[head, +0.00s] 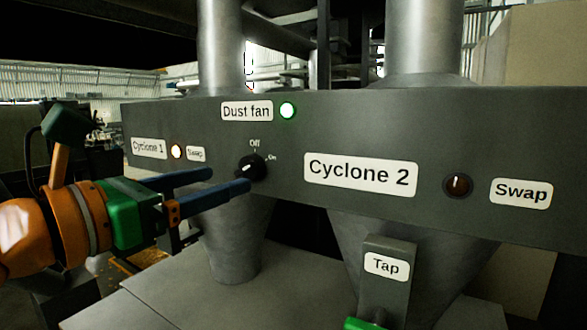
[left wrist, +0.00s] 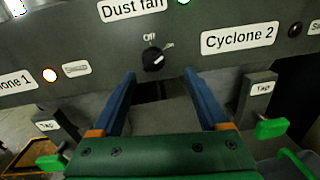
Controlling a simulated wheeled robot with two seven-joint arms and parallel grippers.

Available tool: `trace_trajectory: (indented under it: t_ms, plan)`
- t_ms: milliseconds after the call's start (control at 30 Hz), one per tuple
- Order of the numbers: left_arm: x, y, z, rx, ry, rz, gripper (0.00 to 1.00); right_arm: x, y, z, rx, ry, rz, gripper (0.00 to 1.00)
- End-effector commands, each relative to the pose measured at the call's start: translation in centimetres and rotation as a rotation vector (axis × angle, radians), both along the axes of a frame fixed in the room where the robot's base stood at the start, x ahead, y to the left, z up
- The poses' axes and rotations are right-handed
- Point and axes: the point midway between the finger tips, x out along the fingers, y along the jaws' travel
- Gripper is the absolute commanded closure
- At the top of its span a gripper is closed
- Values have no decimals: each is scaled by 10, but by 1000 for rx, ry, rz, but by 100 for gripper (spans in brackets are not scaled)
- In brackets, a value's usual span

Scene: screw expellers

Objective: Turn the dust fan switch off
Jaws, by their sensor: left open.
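The dust fan switch (head: 252,167) is a black rotary knob on the grey panel, below the "Dust fan" label, with "Off" above it and "On" to its upper right. In the left wrist view the knob (left wrist: 153,59) has a white mark that seems to point up and right, toward "On". The green lamp (head: 287,111) beside the label is lit. My left gripper (head: 230,180) is open, its two blue fingers reaching toward the knob. In the left wrist view the knob appears just beyond and between the fingertips (left wrist: 161,75). Contact cannot be told. My right gripper is not in view.
The panel also bears a lit Cyclone 1 lamp (head: 177,152) at left and a dim Cyclone 2 lamp (head: 458,186) at right. A "Tap" post (head: 387,285) with a green handle stands below at right. Metal cones hang behind the panel.

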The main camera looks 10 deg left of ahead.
Motion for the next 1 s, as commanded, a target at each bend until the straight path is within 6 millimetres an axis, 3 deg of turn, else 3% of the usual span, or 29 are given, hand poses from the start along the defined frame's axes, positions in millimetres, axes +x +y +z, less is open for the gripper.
trace_trajectory:
  t_ms: [300, 633, 900, 933, 1000]
  plan:
    - [52, -24, 4, -2, 6, -5, 23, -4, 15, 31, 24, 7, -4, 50]
    - [62, -28, -1, -1, 2, -4, 23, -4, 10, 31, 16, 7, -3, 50]
    - [61, -28, -1, -2, 3, -4, 95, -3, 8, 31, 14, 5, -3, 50]
    - [61, -28, -1, -2, 3, -4, 100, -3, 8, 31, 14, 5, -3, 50]
    - [61, -28, -1, -2, 3, -4, 100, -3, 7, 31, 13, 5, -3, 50]
